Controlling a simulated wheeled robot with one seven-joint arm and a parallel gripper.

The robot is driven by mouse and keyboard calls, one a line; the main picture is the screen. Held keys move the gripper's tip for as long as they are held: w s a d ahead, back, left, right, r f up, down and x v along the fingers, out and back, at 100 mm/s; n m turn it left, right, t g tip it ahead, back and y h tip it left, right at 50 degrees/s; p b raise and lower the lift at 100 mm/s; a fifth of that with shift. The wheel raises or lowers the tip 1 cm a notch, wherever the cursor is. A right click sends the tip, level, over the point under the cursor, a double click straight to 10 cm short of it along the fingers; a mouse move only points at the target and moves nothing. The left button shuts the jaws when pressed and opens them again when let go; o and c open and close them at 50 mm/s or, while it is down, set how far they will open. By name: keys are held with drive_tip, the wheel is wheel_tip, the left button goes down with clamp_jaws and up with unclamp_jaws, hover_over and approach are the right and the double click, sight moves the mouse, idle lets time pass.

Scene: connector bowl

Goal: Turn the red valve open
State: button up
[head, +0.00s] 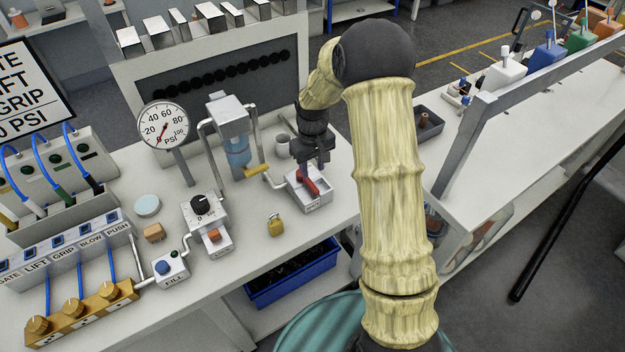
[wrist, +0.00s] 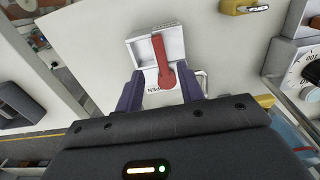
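The red valve handle (head: 308,182) sits on a small white box (head: 318,203) near the bench's front edge, right of the piping. In the wrist view the red handle (wrist: 158,53) points away from my gripper, its rounder end near the palm, and the white box (wrist: 140,51) is under it. An upside-down label, partly hidden, reads "PEN". My gripper (wrist: 163,78) is open, with a dark finger on each side of the handle's near end and visible gaps between. In the head view my gripper (head: 312,163) is over the valve, hiding part of it.
A yellow padlock (head: 276,225) lies left of the valve box. A dial box (head: 203,207), a pressure gauge (head: 164,125) and a filter unit (head: 233,140) stand further left. A grey bin (head: 428,128) is to the right. A blue crate (head: 292,272) is below the bench.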

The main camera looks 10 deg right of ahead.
sight(312, 185)
wheel_tip(312, 185, down, 7)
drive_tip(key=shift+p, duration=0.6)
clamp_jaws()
